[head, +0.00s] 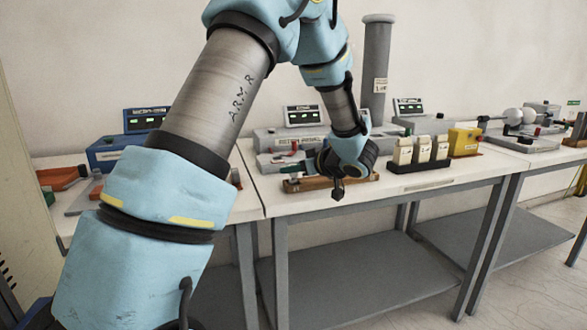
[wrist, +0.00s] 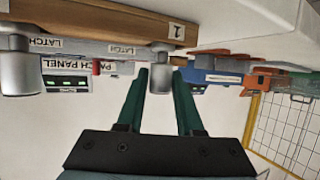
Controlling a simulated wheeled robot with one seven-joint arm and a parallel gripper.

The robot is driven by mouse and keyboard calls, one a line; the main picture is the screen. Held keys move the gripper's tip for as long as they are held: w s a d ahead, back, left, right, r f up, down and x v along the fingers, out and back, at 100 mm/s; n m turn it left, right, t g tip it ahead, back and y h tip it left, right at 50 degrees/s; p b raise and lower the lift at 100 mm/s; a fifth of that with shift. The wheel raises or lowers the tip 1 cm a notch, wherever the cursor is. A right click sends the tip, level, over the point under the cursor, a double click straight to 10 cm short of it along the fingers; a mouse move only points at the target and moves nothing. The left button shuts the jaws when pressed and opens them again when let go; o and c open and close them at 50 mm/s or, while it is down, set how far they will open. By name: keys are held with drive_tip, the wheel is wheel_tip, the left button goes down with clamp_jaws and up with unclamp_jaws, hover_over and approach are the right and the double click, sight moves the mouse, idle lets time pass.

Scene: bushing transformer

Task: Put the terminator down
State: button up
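Two silver metal cylinders show in the upside-down wrist view along a wooden rack (wrist: 90,17). One cylinder (wrist: 162,75) is by the rack end marked 1; the other (wrist: 15,70) is at the left edge. They look like terminators, but I cannot tell which one the task means. My gripper's green fingers (wrist: 161,72) reach to either side of the cylinder by mark 1, with almost no gap. I cannot tell whether they touch it. In the head view my gripper (head: 291,170) points left, low over the left end of the wooden rack (head: 322,184), and hides much of it.
Labelled grey latch and patch panels stand behind the rack. A black stand with white blocks (head: 421,153), a yellow box (head: 464,142) and a tall grey column (head: 376,65) stand to the right. A blue device (head: 105,152) and orange parts (head: 62,177) are on the left table.

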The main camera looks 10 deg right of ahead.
drive_tip(key=o, duration=0.3)
drive_tip(key=shift+o, duration=0.2)
drive_tip(key=shift+r, duration=0.2)
drive_tip(key=b+v, duration=0.1)
drive_tip(key=v, duration=1.1)
drive_tip(key=shift+f, duration=0.1)
